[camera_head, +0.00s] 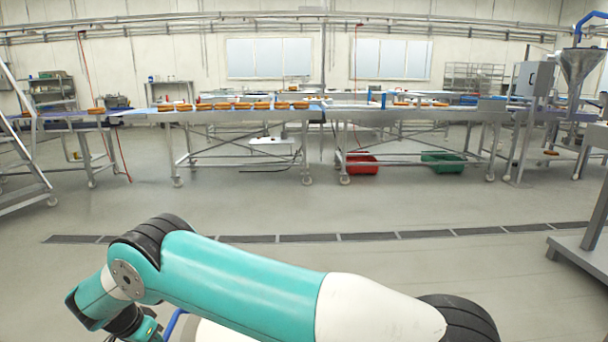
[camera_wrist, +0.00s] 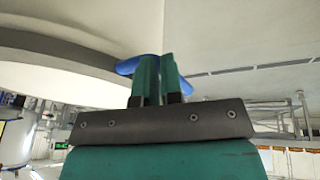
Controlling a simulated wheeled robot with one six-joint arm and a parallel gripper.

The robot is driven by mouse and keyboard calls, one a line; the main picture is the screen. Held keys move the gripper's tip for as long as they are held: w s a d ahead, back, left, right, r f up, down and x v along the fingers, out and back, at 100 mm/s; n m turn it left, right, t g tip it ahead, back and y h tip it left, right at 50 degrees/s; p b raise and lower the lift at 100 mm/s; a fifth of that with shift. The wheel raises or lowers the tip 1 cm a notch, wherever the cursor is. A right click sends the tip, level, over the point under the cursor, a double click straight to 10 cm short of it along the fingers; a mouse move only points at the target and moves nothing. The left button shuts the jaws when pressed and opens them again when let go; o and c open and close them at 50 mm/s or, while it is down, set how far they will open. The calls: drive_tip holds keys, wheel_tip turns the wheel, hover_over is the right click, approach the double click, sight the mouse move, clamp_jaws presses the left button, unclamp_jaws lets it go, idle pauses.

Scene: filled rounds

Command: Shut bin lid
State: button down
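In the wrist view my gripper (camera_wrist: 161,80) shows two teal fingers close together with only a thin gap between them. A curved blue bar (camera_wrist: 127,67), handle-like, shows on both sides of the fingers and passes behind them. I cannot tell whether they touch it. A large pale rounded body with a dark band (camera_wrist: 60,48) fills the upper left of that view; it may be the bin or its lid. In the head view a blue curved piece (camera_head: 174,323) and a white rounded surface (camera_head: 212,333) show at the bottom edge, mostly hidden by my arm. The lid's angle is not clear.
A conveyor line (camera_head: 240,115) with orange-brown round items runs across the back. A red crate (camera_head: 361,163) and a green crate (camera_head: 443,162) are below it. A metal stand (camera_head: 585,250) is at the right. A floor drain (camera_head: 310,238) crosses open grey floor.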

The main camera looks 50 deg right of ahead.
drive_tip(key=shift+s+d+f, duration=0.1)
drive_tip(key=shift+s+f, duration=0.25)
drive_tip(key=shift+f, duration=0.45)
drive_tip(key=w+a+r+p, duration=0.2)
drive_tip(key=a+r+p, duration=0.2)
drive_tip(key=r, duration=0.9)
drive_tip(key=shift+w+a+p, duration=0.3)
drive_tip(key=shift+w+a, duration=0.1)
drive_tip(key=shift+a, duration=1.45)
